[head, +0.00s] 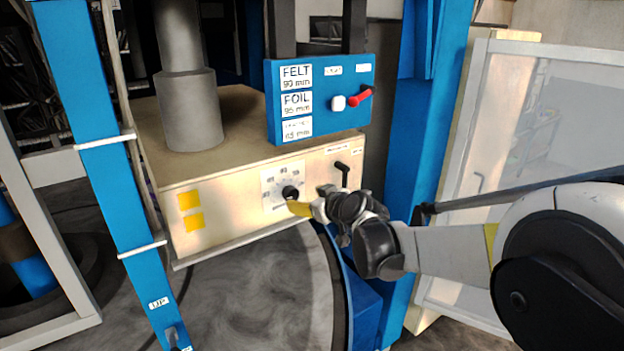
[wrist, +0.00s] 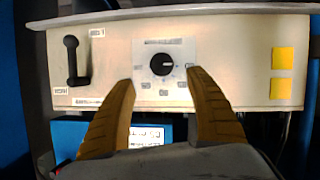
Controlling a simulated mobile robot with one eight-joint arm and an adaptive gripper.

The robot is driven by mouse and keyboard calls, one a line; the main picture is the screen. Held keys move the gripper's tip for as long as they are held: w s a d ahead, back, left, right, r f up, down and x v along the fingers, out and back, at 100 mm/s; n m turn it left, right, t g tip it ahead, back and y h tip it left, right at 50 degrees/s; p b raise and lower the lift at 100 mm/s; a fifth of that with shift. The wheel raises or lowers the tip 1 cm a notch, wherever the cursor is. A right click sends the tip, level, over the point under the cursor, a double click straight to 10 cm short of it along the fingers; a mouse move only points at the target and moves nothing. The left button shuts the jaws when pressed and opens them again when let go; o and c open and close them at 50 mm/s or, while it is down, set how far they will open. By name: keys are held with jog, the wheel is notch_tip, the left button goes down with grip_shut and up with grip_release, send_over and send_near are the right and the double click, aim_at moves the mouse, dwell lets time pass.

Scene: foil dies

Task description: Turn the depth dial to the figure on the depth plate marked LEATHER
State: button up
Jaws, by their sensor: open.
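The depth dial is a black round knob (head: 290,193) on a pale scale plate on the cream front panel. In the wrist view the knob (wrist: 163,65) shows a light mark towards the picture's right; the scale figures are too small to read surely. My gripper (head: 306,207) is just in front of the dial. Its yellow fingers (wrist: 160,75) are open, one to each side below the knob in the wrist view, apparently not touching it. The blue depth plate (head: 320,68) reads FELT 90 mm and FOIL 96 mm; its third label's (head: 297,129) word is illegible, its figure perhaps 65 mm.
A black lever (head: 342,173) stands beside the dial; it also shows in the wrist view (wrist: 72,60). Above are a red lever (head: 360,97) and a white button (head: 338,103). Blue posts (head: 110,170) flank the machine. A clear guard panel (head: 510,130) stands at right.

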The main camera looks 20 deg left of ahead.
aim_at(293, 196)
jog(key=x, duration=0.9)
jog(key=shift+w+a+f, duration=0.1)
jog(key=shift+a+f, duration=0.15)
jog(key=shift+a, duration=0.15)
jog(key=c, duration=1.2)
